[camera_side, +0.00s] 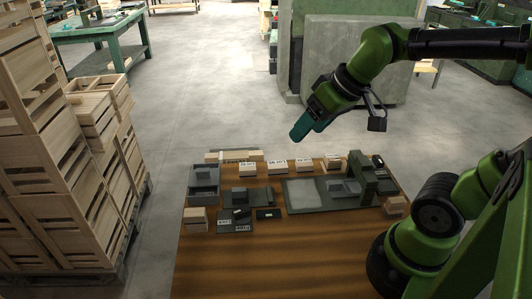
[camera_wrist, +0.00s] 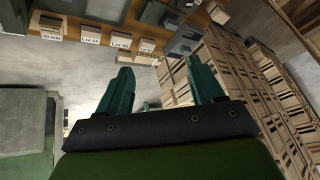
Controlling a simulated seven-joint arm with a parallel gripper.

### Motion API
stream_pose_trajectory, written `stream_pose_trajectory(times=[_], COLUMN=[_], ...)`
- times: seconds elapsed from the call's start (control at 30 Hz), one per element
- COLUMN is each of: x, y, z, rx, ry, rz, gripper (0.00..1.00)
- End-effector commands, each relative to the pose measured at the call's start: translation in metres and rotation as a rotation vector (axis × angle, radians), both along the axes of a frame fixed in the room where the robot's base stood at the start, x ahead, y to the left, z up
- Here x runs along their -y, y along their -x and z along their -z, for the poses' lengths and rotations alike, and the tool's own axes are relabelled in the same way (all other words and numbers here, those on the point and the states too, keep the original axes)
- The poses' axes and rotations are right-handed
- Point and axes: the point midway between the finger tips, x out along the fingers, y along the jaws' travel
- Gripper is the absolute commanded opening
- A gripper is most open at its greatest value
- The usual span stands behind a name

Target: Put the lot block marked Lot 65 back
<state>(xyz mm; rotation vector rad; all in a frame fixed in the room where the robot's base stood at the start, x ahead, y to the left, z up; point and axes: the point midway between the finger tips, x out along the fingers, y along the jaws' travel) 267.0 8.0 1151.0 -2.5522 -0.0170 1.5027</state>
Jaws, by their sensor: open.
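My gripper (camera_side: 300,130) is raised in the air beyond the back edge of the table, well apart from the blocks. In the wrist view its two teal fingers (camera_wrist: 163,75) are spread with nothing between them. The light wooden block that seems to read Lot 65 (camera_wrist: 90,34) is at the upper left of the wrist view, in a row of similar labelled blocks. The row (camera_side: 277,168) also shows along the table's back edge in the side view, where the labels are too small to read surely.
The wooden table (camera_side: 290,265) has a clear front. It carries a grey bin (camera_side: 204,176), dark plates and a green fixture (camera_side: 362,178). Wooden crates (camera_side: 35,190) are stacked at the left. A concrete block (camera_side: 335,60) stands behind my arm.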

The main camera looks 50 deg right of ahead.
Motion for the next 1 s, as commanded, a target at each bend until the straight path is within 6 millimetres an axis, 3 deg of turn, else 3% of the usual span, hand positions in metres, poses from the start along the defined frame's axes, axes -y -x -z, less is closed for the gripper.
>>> stream_pose_trajectory(times=[0.1, 0.23, 1.0], x=[-0.017, -0.024, -0.025], y=[0.021, 0.030, 0.032], z=[-0.003, -0.004, -0.004], rx=[0.058, 0.083, 0.084], ry=[-0.109, -0.179, -0.193], rz=[0.104, 0.166, 0.182], gripper=[0.67, 0.67, 0.67])
